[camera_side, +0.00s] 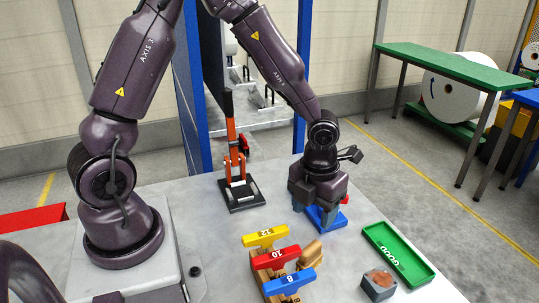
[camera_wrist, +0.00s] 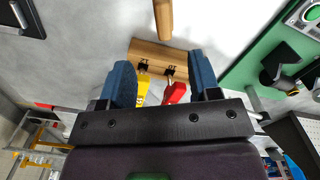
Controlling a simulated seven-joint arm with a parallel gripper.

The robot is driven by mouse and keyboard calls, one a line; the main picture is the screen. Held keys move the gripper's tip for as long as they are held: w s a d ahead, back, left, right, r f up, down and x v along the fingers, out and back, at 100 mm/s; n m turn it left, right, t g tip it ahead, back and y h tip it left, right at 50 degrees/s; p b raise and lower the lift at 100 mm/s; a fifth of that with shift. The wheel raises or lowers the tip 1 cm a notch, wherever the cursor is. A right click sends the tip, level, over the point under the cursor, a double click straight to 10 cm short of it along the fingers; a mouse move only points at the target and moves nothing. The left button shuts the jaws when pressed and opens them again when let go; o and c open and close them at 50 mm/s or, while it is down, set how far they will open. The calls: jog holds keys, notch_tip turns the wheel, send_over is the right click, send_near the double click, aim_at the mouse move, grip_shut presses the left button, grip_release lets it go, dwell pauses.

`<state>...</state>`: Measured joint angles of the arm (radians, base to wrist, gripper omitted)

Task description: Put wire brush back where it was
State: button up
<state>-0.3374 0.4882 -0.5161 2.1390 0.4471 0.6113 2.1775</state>
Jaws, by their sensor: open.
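A wooden handle-like piece (camera_side: 311,250), likely the wire brush, shows beside the T-handles in the side view. A wooden rod (camera_wrist: 163,18) at the top of the wrist view may be the same thing; no bristles can be made out. My gripper (camera_side: 320,217) points down over the table, behind the T-handles. In the wrist view its two blue fingers (camera_wrist: 163,85) are apart with nothing clamped between them. A wooden block (camera_wrist: 160,57) with yellow (camera_wrist: 141,91) and red (camera_wrist: 176,92) T-handles appears beyond the fingers.
In the side view, yellow (camera_side: 265,236), red (camera_side: 275,258) and blue (camera_side: 290,283) T-handles stand close together. A green tray (camera_side: 375,237) marked GOOD lies right, with a grey block (camera_side: 377,290) near it.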

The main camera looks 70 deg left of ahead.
jog(key=s+a+r+n+t, duration=0.1)
jog(key=s+r+n+t, duration=0.1)
jog(key=s+r+n, duration=0.2)
jog(key=s+a+r+n+t, duration=0.1)
jog(key=s+r+n, duration=0.4)
jog(key=r+n, duration=0.5)
jog(key=s+a+r+n+t, duration=0.1)
jog(key=s+r+n, duration=0.4)
jog(key=n, duration=1.1)
notch_tip(320, 180, up, 2)
jog(key=shift+a+n+t, duration=0.2)
jog(key=shift+n+t, duration=0.1)
jog(key=shift+t, duration=0.5)
jog(key=shift+c, duration=0.3)
